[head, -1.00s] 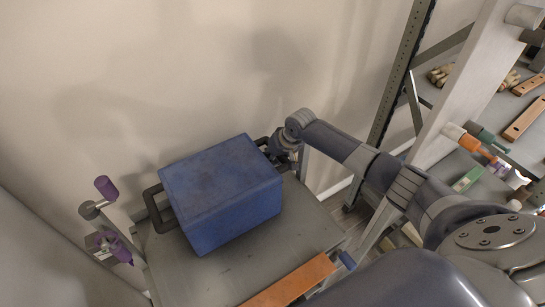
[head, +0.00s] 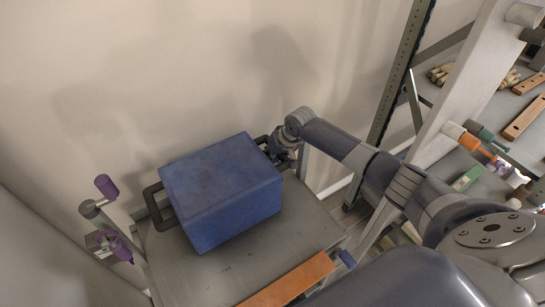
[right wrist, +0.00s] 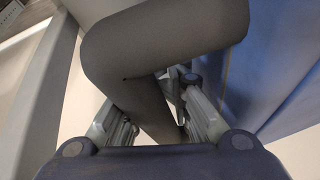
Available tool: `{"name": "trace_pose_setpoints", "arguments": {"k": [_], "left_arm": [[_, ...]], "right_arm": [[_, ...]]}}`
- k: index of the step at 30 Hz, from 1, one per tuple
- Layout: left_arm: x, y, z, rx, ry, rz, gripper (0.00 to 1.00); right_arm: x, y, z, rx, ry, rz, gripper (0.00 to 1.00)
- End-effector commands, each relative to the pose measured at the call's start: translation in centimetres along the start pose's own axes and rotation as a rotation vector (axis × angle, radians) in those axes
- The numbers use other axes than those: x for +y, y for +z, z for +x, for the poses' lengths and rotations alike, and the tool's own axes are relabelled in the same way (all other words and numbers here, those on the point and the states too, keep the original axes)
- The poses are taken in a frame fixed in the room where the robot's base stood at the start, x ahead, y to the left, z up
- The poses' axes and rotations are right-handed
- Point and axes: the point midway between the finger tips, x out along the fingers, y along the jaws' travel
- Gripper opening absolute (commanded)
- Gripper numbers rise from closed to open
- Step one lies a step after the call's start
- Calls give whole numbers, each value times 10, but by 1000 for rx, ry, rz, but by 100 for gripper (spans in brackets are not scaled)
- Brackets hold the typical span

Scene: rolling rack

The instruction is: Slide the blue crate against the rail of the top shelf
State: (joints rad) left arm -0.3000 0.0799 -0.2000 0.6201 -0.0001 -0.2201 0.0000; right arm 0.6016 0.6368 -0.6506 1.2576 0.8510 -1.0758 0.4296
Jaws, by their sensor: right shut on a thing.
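My right gripper (head: 284,150) is at the crate's right end, shut on the right handle. In the right wrist view the dark handle (right wrist: 150,60) passes between the fingers (right wrist: 163,115), with the crate's blue side (right wrist: 285,70) at the right. The handle hides part of the fingers. My left gripper is in neither current view.
An orange-brown board (head: 292,280) lies along the shelf's near edge. Purple-gripped posts (head: 106,188) stand left of the shelf. A wall is close behind the crate. At right, a separate shelf unit (head: 410,80) holds gloves and tools. Bare shelf surface lies in front of the crate.

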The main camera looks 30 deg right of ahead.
Motion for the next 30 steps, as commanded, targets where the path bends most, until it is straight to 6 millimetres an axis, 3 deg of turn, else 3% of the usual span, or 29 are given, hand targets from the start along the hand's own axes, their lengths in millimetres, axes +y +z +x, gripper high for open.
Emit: {"name": "trace_pose_setpoints", "arguments": {"k": [1, 28, 29, 30], "left_arm": [[0, 0, 0, 0, 0, 0, 40], [0, -1, -7, 0, 0, 0, 40], [0, -1, -7, 0, 0, 0, 40], [0, -1, -7, 0, 0, 0, 40]], "right_arm": [[-1, -7, -4, 14, -5, 8, 0], [-1, -6, -4, 14, -6, 7, 0], [-1, -6, -4, 14, -6, 7, 21], [-1, -5, -4, 14, -5, 7, 30]]}}
